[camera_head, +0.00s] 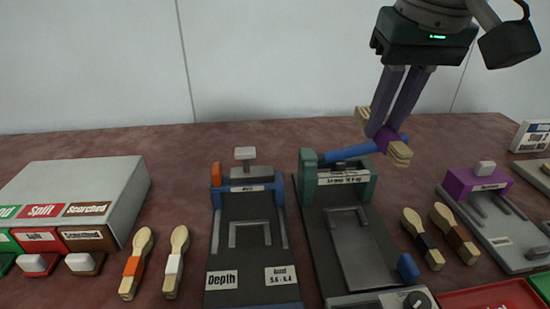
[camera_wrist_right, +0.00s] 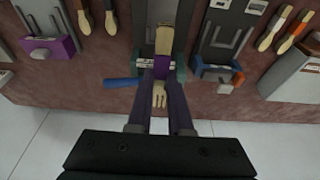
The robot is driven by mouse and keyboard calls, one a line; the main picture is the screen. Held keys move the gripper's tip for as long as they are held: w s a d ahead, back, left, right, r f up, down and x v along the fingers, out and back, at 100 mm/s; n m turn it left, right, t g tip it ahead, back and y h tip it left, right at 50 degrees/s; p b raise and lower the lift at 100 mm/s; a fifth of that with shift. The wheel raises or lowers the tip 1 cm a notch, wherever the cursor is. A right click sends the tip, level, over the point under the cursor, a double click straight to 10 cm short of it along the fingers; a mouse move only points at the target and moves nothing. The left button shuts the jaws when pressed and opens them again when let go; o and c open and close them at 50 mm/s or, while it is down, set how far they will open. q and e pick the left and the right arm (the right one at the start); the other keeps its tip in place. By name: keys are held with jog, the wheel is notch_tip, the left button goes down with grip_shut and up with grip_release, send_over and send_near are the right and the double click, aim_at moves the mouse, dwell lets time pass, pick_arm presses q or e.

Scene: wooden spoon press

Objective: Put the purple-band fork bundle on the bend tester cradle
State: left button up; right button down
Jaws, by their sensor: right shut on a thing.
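My right gripper (camera_head: 388,130) is shut on the purple-band fork bundle (camera_head: 399,152), pale wood with a purple band around its middle. The bundle is held in the air over the rear of the green-ended device (camera_head: 335,182). In the right wrist view the bundle (camera_wrist_right: 163,42) lies lengthwise between the purple fingers (camera_wrist_right: 160,88), with its fork tines toward the palm. The green-ended device has a grey bed, a blue bar across its back and a label too small to read. No label readably names the bend tester cradle, so I cannot tell which device it is. My left gripper is out of view.
A blue-ended device (camera_head: 248,266) marked "Depth" stands left of the green one. A purple-ended device (camera_head: 476,181) stands at the right. Banded spoons lie on both sides, orange (camera_head: 135,266) and white (camera_head: 174,264) at left, black (camera_head: 428,241) and brown (camera_head: 456,233) at right. A grey box (camera_head: 85,182) stands at left.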

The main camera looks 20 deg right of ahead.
jog(key=b, duration=0.3)
send_over(354, 238)
jog(key=s, duration=0.1)
notch_tip(354, 238, down, 14)
jog(key=shift+s+a+r, duration=0.1)
jog(key=shift+a, duration=0.05)
notch_tip(354, 238, down, 5)
jog(key=shift+f+b, duration=0.1)
jog(key=shift+b, duration=0.55)
jog(key=shift+f, duration=0.1)
jog(key=shift+f, duration=0.15)
jog(key=c, duration=0.8)
grip_release()
jog(key=shift+c, duration=0.2)
